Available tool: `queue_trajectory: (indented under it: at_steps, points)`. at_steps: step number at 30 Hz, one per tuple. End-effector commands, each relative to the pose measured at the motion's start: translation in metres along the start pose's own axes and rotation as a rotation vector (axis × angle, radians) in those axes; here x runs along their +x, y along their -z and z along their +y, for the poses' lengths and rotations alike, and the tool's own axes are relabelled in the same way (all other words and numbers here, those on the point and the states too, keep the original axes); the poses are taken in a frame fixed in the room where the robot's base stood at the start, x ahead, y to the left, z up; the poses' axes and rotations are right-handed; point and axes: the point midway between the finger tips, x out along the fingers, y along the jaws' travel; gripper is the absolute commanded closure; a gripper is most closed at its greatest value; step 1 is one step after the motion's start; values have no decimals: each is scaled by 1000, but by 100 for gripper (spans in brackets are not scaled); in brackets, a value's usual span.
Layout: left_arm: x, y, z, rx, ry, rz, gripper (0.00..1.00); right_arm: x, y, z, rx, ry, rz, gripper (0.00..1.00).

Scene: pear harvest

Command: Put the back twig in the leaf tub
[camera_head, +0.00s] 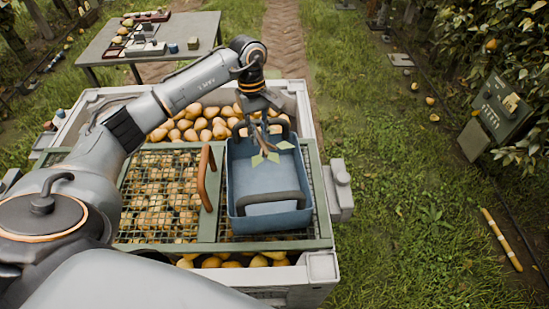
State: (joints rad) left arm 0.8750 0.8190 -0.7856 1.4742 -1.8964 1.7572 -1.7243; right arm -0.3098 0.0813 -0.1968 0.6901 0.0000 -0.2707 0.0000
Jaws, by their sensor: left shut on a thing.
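My left gripper (260,113) is above the back end of a blue tub (241,224), likely the leaf tub. It is shut on a thin brown twig with pale green leaves (265,158). The twig hangs down over the tub's inside; I cannot tell whether its leaves touch the floor of the tub. The tub has dark handles at its front and back and stands on the mesh lid of a large crate. The gripper's fingertips are small and partly merge with the dark back handle. My right gripper is not in view.
The pale crate (322,267) holds many pears under a mesh lid with a brown handle (206,178). A grey table (200,26) with pears and small items stands at the back left. A dark box (497,108) and a yellow striped pole (501,240) are at the right. Grass between is open.

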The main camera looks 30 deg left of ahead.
Motion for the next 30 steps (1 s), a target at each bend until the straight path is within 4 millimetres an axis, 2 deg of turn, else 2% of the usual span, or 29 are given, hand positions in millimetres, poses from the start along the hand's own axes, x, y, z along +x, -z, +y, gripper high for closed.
queue_trajectory:
  at_steps: [1, 5, 11, 22, 30]
  points:
    - [-6, 4, -4, -32, 1, 0, 100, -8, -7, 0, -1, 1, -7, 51]
    - [-3, 11, -7, -73, -1, 3, 100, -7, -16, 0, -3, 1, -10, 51]
    - [11, 13, -7, -75, -2, 2, 100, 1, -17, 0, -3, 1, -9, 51]
    - [51, 20, -8, -73, -2, 3, 100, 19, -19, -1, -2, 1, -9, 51]
    - [56, 20, -7, -72, -2, 4, 100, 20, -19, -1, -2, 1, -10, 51]
